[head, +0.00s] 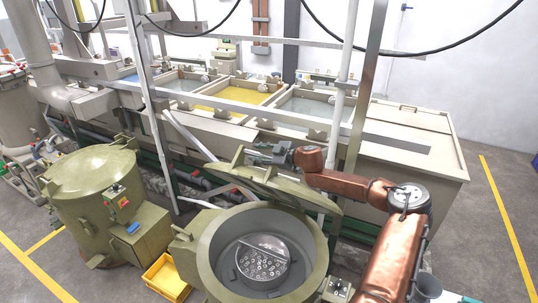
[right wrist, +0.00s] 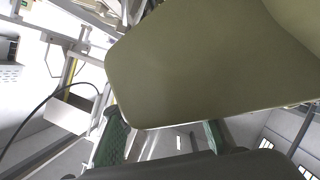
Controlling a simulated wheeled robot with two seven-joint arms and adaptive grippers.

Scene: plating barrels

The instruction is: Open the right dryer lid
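The right dryer (head: 265,258) is an olive round drum in the lower middle of the head view. Its olive lid (head: 285,188) is raised and tilted back behind the opening, so the grey inside and a perforated basket (head: 262,262) show. My right gripper (head: 260,153) is at the lid's upper far edge; I cannot tell whether it touches. In the right wrist view the lid (right wrist: 200,70) is a large olive plate. The two green fingertips (right wrist: 163,138) stand well apart, with nothing visibly clamped between them. My left gripper is not in view.
The left dryer (head: 95,190) is closed, with a control box beside it. A yellow crate (head: 167,278) sits on the floor between the dryers. The plating tank line (head: 240,92) and upright metal posts stand close behind the lid. Open floor lies at far right.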

